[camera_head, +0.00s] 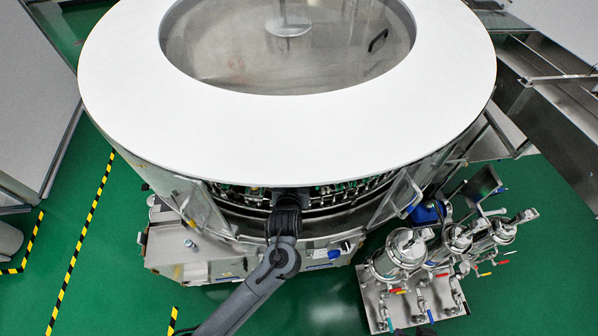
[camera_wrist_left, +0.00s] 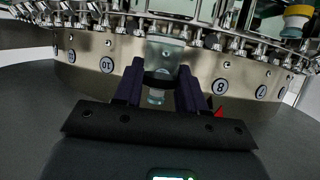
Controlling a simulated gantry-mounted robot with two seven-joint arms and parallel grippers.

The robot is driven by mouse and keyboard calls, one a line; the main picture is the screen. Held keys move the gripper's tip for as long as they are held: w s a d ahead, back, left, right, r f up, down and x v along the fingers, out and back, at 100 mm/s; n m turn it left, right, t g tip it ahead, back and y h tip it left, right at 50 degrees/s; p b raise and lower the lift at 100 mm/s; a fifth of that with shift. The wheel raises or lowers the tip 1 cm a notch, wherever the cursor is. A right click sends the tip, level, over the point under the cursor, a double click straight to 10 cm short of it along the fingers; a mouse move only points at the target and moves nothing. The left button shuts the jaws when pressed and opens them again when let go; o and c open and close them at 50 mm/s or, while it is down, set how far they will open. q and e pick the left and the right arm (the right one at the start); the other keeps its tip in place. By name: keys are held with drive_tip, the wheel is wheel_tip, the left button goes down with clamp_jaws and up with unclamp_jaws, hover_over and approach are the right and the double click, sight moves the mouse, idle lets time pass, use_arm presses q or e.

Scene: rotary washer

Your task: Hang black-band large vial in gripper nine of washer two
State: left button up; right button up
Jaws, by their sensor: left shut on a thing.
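In the left wrist view the black-band large vial (camera_wrist_left: 157,76) is clear glass with a black band and stands neck down. My left gripper (camera_wrist_left: 160,88) is shut on it, one dark finger on each side. The vial is in front of the washer's steel rim (camera_wrist_left: 105,62), between the number plates 10 and 8, so plate nine is hidden. The row of washer grippers (camera_wrist_left: 185,38) runs just above; I cannot tell whether the vial touches one. In the head view my left arm reaches the washer (camera_head: 290,120) front, and the vial cannot be made out. My right gripper is not in view.
A vial with a yellow band (camera_wrist_left: 298,14) shows at the upper right of the wrist view. In the head view, open clear doors (camera_head: 203,210) flank the washer's front opening. Steel filter housings (camera_head: 405,250) stand on a cart at the right. Green floor is clear at the lower left.

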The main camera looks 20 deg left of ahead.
use_arm(q)
drive_tip(key=shift+w+f, duration=0.2)
wheel_tip(320, 180, down, 4)
drive_tip(key=shift+s+d+r, duration=0.1)
drive_tip(key=shift+r, duration=0.05)
drive_tip(key=shift+f+b, duration=0.3)
drive_tip(key=shift+f, duration=1.5)
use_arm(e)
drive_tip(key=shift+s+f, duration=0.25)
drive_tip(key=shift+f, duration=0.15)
use_arm(q)
drive_tip(key=shift+f, duration=0.15)
drive_tip(key=o, duration=1)
drive_tip(key=shift+o, duration=0.2)
